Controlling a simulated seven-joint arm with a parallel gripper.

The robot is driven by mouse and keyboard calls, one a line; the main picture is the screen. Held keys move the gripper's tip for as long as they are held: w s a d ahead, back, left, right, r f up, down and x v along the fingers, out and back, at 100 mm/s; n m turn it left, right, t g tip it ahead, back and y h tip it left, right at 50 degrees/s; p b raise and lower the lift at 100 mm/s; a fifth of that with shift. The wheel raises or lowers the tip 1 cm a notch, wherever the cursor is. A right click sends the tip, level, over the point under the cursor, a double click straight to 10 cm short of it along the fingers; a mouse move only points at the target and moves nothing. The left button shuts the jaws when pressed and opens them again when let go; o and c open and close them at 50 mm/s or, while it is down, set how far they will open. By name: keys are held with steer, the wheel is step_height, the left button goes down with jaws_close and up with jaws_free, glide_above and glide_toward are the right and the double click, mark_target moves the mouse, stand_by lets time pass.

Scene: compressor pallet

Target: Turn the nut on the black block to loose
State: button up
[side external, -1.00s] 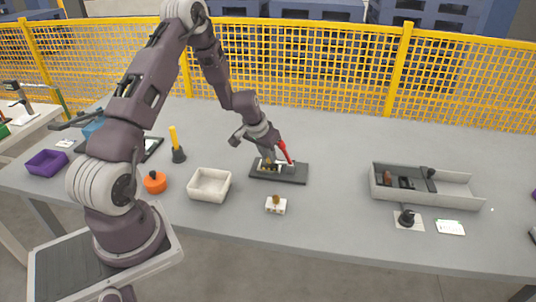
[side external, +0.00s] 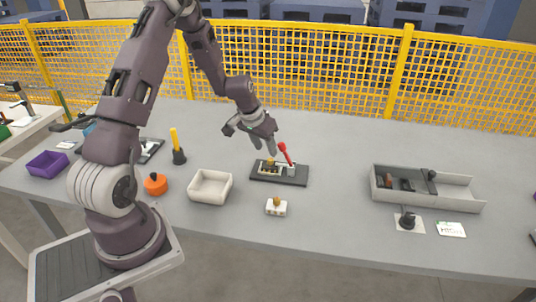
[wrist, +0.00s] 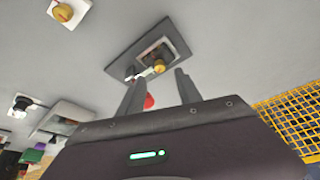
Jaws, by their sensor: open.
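The black block (side external: 300,180) lies flat near the middle of the table. A brass-coloured nut (side external: 269,163) sits on its left part, in a pale mount. It also shows in the wrist view (wrist: 159,66). A red-tipped lever (side external: 284,151) stands tilted on the right part of the block. My gripper (side external: 264,149) is open and empty, pointing down just above the nut, with a gap visible between the fingertips and the block.
A white block with a brass-coloured knob (side external: 276,207) stands in front. A cream tray (side external: 194,197) is to the left, with an orange lidded pot (side external: 155,184) and a yellow-handled tool (side external: 176,146). A grey divided tray (side external: 453,204) is at right. Table between is clear.

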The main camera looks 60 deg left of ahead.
mark_target(270, 159)
steer(key=shift+v, duration=0.8)
steer(key=f+m, duration=0.1)
steer(key=f, duration=0.1)
steer(key=w+a+f+m+h, duration=0.1)
steer(key=f, duration=0.1)
steer(key=w+f+m, duration=0.1)
steer(key=f, duration=0.1)
steer(key=shift+w+a+f+m+h, duration=0.15)
steer(key=shift+w+f+m+h, duration=0.05)
steer(key=shift+f+m+h, duration=0.1)
jaws_close()
